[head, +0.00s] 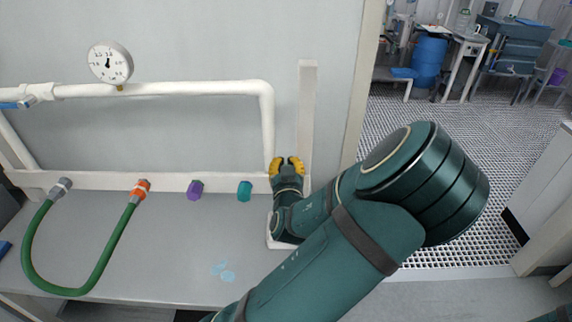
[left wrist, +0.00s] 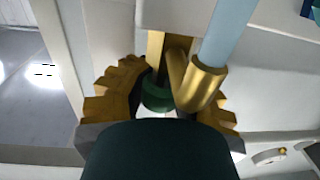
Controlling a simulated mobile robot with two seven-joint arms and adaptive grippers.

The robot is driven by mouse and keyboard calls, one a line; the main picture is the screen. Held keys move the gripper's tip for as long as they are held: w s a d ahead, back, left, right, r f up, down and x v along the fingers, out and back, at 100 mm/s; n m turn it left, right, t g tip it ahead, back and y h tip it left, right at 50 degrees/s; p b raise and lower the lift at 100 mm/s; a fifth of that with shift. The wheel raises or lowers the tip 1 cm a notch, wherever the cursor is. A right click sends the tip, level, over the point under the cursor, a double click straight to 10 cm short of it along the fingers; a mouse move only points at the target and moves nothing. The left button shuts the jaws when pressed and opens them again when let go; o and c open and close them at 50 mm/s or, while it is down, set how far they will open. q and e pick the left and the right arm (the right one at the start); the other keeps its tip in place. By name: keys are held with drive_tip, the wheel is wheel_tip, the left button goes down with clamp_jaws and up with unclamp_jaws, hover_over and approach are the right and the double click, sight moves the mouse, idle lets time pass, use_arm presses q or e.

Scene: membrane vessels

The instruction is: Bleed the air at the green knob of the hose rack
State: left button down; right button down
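The hose rack is a white pipe frame (head: 160,88) against a grey panel, with a round dial gauge (head: 110,63) on top. The green knob (left wrist: 157,97) shows in the left wrist view, below brass parts. In the head view my gripper hides it. My left gripper (head: 287,165) is at the right end of the rack's lower bar. Its yellow toothed fingers (left wrist: 176,100) stand apart, on either side of the knob. The left finger's tip is close to the knob; I cannot tell if it touches. The right finger is partly hidden by a brass tube end (left wrist: 203,88). My right gripper is not in view.
A green hose (head: 75,290) hangs in a loop from a grey coupling (head: 61,188) and an orange coupling (head: 141,188). A purple cap (head: 195,189) and a teal cap (head: 244,191) sit on the lower bar. A white post (head: 307,110) stands right beside my gripper.

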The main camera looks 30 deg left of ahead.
use_arm(q)
drive_tip(key=shift+f, duration=0.1)
drive_tip(key=shift+f+h, duration=0.1)
drive_tip(key=shift+h, duration=0.3)
drive_tip(key=m+t+h+b, duration=0.1)
drive_tip(key=m+h, duration=0.1)
drive_tip(key=h, duration=0.1)
drive_tip(key=m+t+h, duration=0.1)
drive_tip(key=m+h, duration=0.1)
drive_tip(key=shift+d+t+h+b, duration=0.2)
drive_tip(key=shift+t+h+b, duration=0.2)
drive_tip(key=m+h+b, duration=0.1)
drive_tip(key=h, duration=0.1)
drive_tip(key=m+h+b, duration=0.1)
drive_tip(key=h, duration=0.1)
drive_tip(key=m+h+b, duration=0.1)
drive_tip(key=m+h, duration=0.1)
drive_tip(key=shift+w+d, duration=0.1)
drive_tip(key=shift+d, duration=0.15)
drive_tip(key=shift+d+m+g+h+b, duration=0.2)
drive_tip(key=shift+m+g+h+b, duration=0.15)
drive_tip(key=shift+m+h+b, duration=0.8)
drive_tip(key=shift+d+m+g+h+b, duration=0.15)
drive_tip(key=shift+m+g+h+b, duration=0.45)
drive_tip(key=shift+h, duration=0.95)
drive_tip(key=shift+m, duration=0.25)
